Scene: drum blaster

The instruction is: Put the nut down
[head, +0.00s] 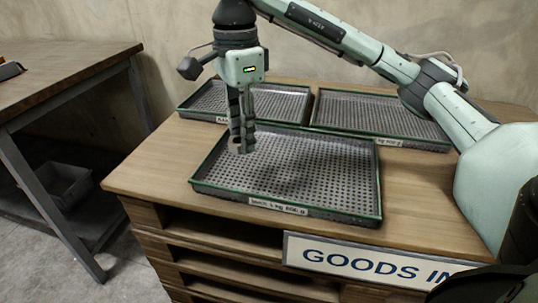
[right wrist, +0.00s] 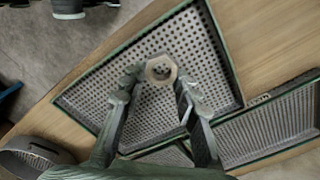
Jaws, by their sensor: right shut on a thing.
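My right gripper (head: 240,146) hangs pointing down over the left part of the front tray (head: 376,190). It is shut on a nut (head: 236,147), a small grey-brown ring. In the right wrist view the nut (right wrist: 161,70) sits between the fingertips of the gripper (right wrist: 156,84), with the perforated tray floor seen through and around it. I cannot tell the exact height of the nut above the tray floor. The front tray is dark, perforated, green-rimmed and looks empty. My left gripper is not in view.
Two similar trays stand behind, one at left (head: 285,101) and one at right (head: 400,128). All rest on a wooden pallet bench (head: 140,173) with a "GOODS IN" sign (head: 365,262). Another table (head: 62,75) stands at left, with a grey bin (head: 66,184) beneath.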

